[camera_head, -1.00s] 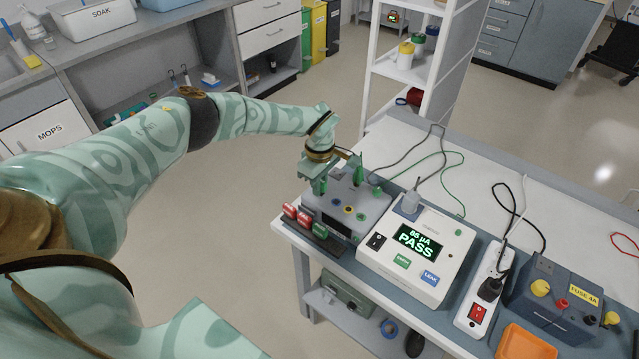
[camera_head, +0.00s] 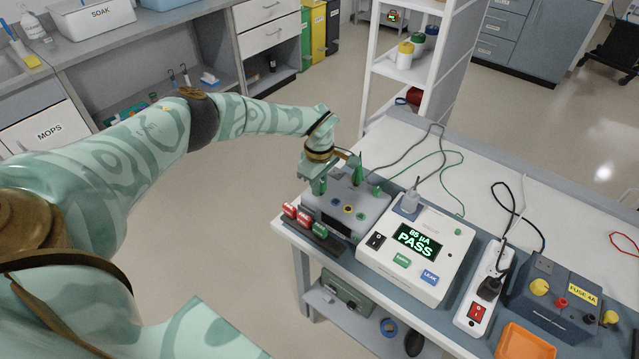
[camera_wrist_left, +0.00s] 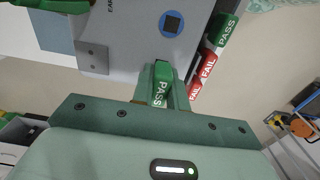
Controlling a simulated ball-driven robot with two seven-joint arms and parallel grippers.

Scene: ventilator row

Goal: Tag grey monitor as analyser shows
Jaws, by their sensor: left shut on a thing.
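The grey monitor (camera_head: 352,212) sits at the left end of the bench, with a green clip (camera_head: 358,170) standing at its back. The white analyser (camera_head: 417,247) beside it shows "85 µA PASS" in green on its screen (camera_head: 417,241). My left gripper (camera_head: 318,185) is at the monitor's back left edge. In the left wrist view my left gripper (camera_wrist_left: 162,78) is shut on a green PASS tag (camera_wrist_left: 161,92) at the edge of the monitor (camera_wrist_left: 135,40). I cannot tell whether the tag touches the monitor. My right gripper is not in view.
A dark tag rack (camera_head: 325,243) in front of the monitor holds two red FAIL tags (camera_head: 303,218) and a green PASS tag (camera_head: 320,230). A power strip (camera_head: 484,290), a blue-grey fuse box (camera_head: 555,295) and an orange tray (camera_head: 525,343) lie to the right. The back of the bench is mostly clear.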

